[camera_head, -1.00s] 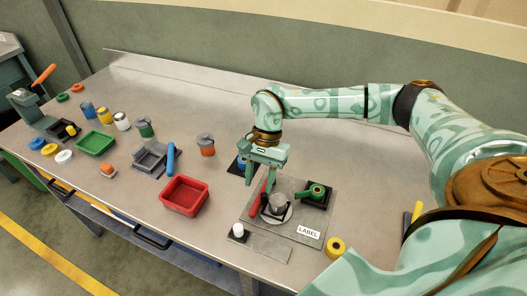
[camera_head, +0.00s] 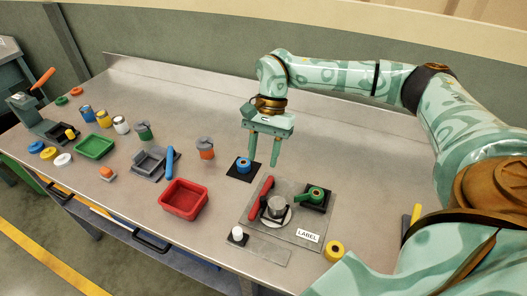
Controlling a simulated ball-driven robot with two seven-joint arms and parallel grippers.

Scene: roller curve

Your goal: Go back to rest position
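My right gripper (camera_head: 264,162) shows in the head view, raised above the bench behind the grey plate. Its two fingers are spread apart with nothing between them. A blue roll (camera_head: 244,164) on a black square pad lies just left of the fingers. My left gripper is out of view.
The grey plate (camera_head: 285,235) carries a red handle (camera_head: 262,197), a grey cylinder (camera_head: 277,207), a green tool (camera_head: 312,196) and a label. A red bin (camera_head: 183,197), green bin (camera_head: 95,146) and several cans stand left. The bench behind the gripper is clear.

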